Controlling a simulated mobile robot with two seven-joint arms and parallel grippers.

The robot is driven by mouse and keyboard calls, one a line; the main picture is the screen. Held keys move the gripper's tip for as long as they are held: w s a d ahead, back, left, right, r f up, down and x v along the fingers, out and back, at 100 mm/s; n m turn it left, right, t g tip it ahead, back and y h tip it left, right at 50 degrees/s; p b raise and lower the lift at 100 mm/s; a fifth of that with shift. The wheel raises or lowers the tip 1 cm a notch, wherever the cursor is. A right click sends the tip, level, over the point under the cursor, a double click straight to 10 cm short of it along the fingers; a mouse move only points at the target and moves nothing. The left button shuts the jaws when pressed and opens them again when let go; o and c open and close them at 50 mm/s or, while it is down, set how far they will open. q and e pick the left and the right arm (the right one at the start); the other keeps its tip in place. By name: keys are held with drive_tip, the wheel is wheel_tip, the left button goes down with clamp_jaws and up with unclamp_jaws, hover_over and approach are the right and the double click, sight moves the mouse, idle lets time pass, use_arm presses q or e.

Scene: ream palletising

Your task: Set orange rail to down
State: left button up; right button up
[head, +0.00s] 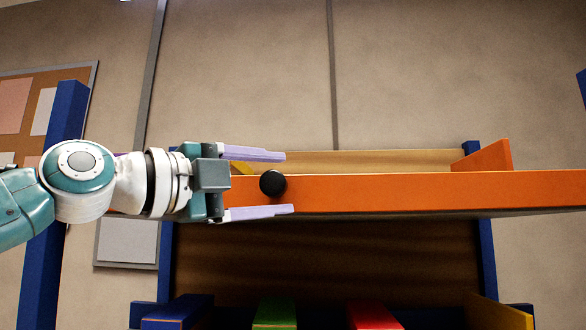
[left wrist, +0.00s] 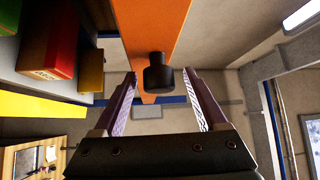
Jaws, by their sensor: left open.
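The orange rail (head: 400,190) runs across the head view from the middle to the right edge, along the front of a raised shelf. A black round knob (head: 272,183) sticks out from it near its left part. My left gripper (head: 290,183) is open, with one finger above and one below the knob. In the left wrist view the orange rail (left wrist: 153,25) comes down from the top, and the knob (left wrist: 158,73) lies between and just beyond the open fingertips (left wrist: 160,75). I see no finger touching the knob. My right gripper is not in view.
Blue posts (head: 58,180) hold the rack. Below the rail, a lower shelf holds blue (head: 178,311), green (head: 275,312) and red (head: 372,314) items. An orange end piece (head: 485,158) stands at the right of the upper shelf. A pinboard hangs on the left wall.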

use_arm(q)
drive_tip(key=shift+w+d, duration=0.25)
clamp_jaws()
idle(0.5)
idle(0.9)
